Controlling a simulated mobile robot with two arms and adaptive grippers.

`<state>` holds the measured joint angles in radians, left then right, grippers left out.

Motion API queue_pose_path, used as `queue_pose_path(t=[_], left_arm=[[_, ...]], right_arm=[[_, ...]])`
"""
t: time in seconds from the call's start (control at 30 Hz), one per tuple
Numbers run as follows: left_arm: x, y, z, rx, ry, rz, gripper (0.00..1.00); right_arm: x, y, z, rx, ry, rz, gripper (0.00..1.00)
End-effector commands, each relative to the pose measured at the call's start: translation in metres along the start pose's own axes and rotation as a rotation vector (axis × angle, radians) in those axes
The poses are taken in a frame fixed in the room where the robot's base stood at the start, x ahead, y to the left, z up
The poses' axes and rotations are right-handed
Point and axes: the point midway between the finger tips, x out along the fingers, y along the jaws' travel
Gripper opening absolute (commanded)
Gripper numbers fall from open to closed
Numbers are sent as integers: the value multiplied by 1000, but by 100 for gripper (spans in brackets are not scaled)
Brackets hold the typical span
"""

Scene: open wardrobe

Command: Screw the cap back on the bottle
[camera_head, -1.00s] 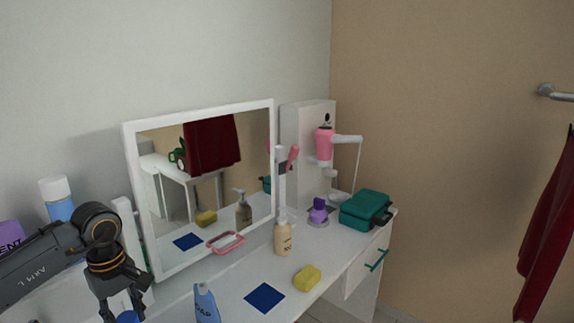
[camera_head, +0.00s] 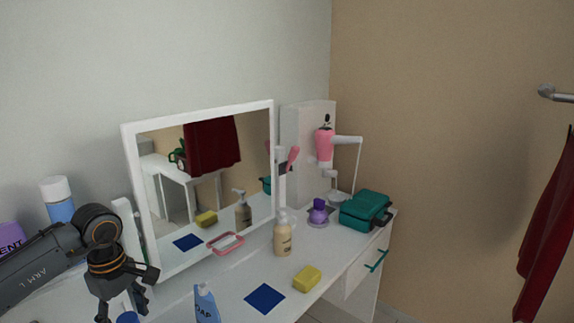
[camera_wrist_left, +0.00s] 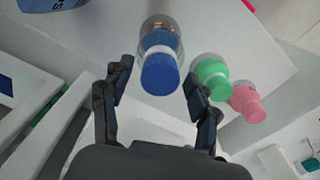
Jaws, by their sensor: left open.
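A clear bottle with a blue cap (camera_wrist_left: 160,74) on its top stands between the fingers of my left gripper (camera_wrist_left: 153,88) in the left wrist view. The fingers are open, one on each side, with a gap to the cap. I cannot tell how tightly the cap sits. In the head view only the blue cap (camera_head: 127,318) shows at the bottom edge, below my left gripper (camera_head: 125,292); the bottle's body is cut off. My right gripper is not in view.
In the wrist view a green bottle (camera_wrist_left: 211,76) and a pink bottle (camera_wrist_left: 247,101) stand right of the capped bottle. In the head view, a soap bottle (camera_head: 205,303), a mirror (camera_head: 199,107), a beige pump bottle (camera_head: 283,238) and a yellow sponge (camera_head: 307,279) are to the right.

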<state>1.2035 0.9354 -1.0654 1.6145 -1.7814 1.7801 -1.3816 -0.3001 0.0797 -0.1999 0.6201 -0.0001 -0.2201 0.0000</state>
Motion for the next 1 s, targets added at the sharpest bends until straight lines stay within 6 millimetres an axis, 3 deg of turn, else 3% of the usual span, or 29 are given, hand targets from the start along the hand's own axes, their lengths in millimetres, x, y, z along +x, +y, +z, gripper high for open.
queue_pose_path(t=[0.7,1.0], left_arm=[[-1,0,0,-1162,-1,-2,60],[0,0,0,-1287,0,0,60]], right_arm=[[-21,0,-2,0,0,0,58],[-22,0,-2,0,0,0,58]])
